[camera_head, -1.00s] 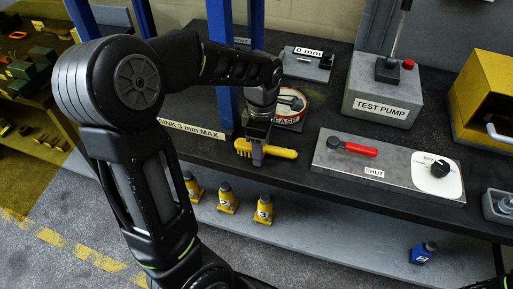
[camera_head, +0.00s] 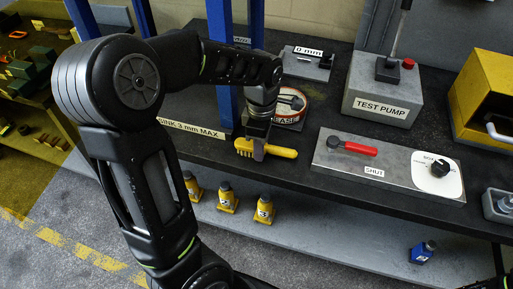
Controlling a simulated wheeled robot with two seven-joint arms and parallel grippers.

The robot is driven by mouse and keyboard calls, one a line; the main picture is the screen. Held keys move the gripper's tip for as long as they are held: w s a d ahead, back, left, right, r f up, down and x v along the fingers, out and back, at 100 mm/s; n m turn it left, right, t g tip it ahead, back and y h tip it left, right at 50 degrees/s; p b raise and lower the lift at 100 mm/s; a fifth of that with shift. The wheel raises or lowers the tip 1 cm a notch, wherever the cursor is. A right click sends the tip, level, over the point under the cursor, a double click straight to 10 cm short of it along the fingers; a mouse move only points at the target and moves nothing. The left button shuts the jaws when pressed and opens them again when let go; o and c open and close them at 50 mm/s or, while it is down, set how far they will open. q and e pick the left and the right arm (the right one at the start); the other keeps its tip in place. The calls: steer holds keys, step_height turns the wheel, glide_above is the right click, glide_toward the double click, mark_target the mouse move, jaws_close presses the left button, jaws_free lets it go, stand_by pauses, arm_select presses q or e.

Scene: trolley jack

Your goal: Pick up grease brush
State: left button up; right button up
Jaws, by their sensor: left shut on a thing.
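The grease brush (camera_head: 281,152) has a yellow handle pointing right and a bristled end at the left. It is at the front edge of the dark bench, below the round grease tin (camera_head: 290,120). My left gripper (camera_head: 258,152) points down over the brush and is shut on it near the bristled end. Whether the brush touches the bench or hangs just clear of it, I cannot tell. The gripper and wrist hide part of the brush and of the tin. My right gripper is not in view.
A grey panel with a red-handled lever (camera_head: 352,148) and a dial lies to the right. The test pump (camera_head: 383,96) stands behind it. Blue posts (camera_head: 222,60) rise behind my left arm. Several small yellow bottles (camera_head: 264,211) stand on the lower shelf (camera_head: 330,235).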

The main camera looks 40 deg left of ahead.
arm_select(q)
jaws_close()
steer(key=shift+w+r, duration=0.1)
steer(key=shift+r, duration=0.5)
step_height(320, 180, up, 9)
steer(key=shift+f+b, duration=0.1)
steer(key=shift+b, duration=0.25)
